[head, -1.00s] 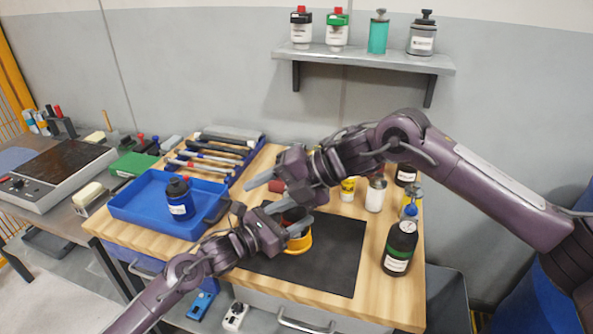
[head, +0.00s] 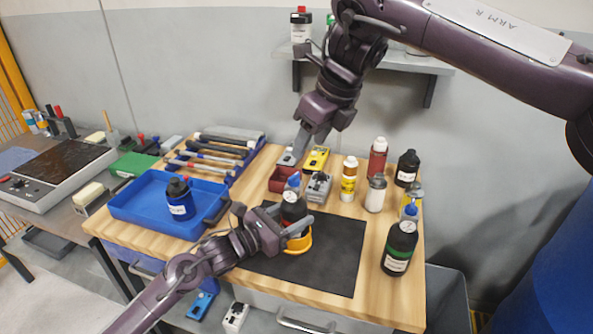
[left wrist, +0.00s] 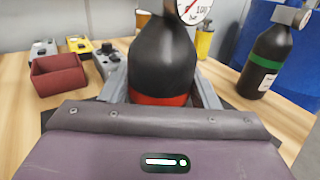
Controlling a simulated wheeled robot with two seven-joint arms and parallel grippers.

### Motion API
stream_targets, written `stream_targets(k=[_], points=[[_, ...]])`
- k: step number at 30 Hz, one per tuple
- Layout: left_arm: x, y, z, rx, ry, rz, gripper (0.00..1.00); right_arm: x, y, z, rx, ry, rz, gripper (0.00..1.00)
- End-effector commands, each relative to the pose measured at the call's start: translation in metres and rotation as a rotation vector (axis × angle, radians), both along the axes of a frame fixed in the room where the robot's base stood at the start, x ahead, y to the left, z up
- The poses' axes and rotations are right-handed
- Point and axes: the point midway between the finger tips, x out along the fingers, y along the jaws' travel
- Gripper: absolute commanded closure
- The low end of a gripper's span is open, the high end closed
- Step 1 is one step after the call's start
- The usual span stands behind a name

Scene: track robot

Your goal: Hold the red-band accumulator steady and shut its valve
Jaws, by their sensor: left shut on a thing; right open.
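The red-band accumulator (head: 293,207) is a black bottle with a blue valve knob (head: 294,181) and a gauge. It stands upright in a yellow ring holder (head: 299,243) on the dark mat. My left gripper (head: 291,223) is shut on it from the left. In the left wrist view, the fingers lie on both sides of the bottle (left wrist: 163,65) near its red band (left wrist: 160,100); the gauge (left wrist: 194,10) is partly cut off and the knob is out of frame. My right gripper (head: 293,150) is open and empty, raised behind the accumulator, away from the knob.
A green-band black bottle (head: 400,245) with a blue knob stands at the mat's right. Several bottles and small boxes stand behind the mat (head: 335,262), with a red bin (head: 281,181). A blue tray (head: 140,212) holding a dark blue bottle (head: 180,199) is at left. A shelf (head: 425,63) hangs above.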

Motion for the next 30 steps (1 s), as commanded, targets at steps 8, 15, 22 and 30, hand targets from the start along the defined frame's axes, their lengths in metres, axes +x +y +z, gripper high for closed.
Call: stream_targets(k=[8,15,22,30], points=[[0.000,0.000,0.001,-0.001,-0.001,0.000,0.81,0.013,0.017,-0.054,0.000,0.003,0.001,0.49],[0.000,0.000,0.001,-0.001,-0.001,0.000,0.81,0.021,0.027,-0.083,0.002,0.002,0.001,0.49],[0.000,0.000,0.001,-0.001,-0.001,0.000,0.81,0.023,0.029,-0.089,0.002,0.001,0.000,0.49],[0.000,0.000,0.001,-0.001,-0.001,0.000,0.81,0.023,0.029,-0.089,0.002,0.001,0.000,0.62]])
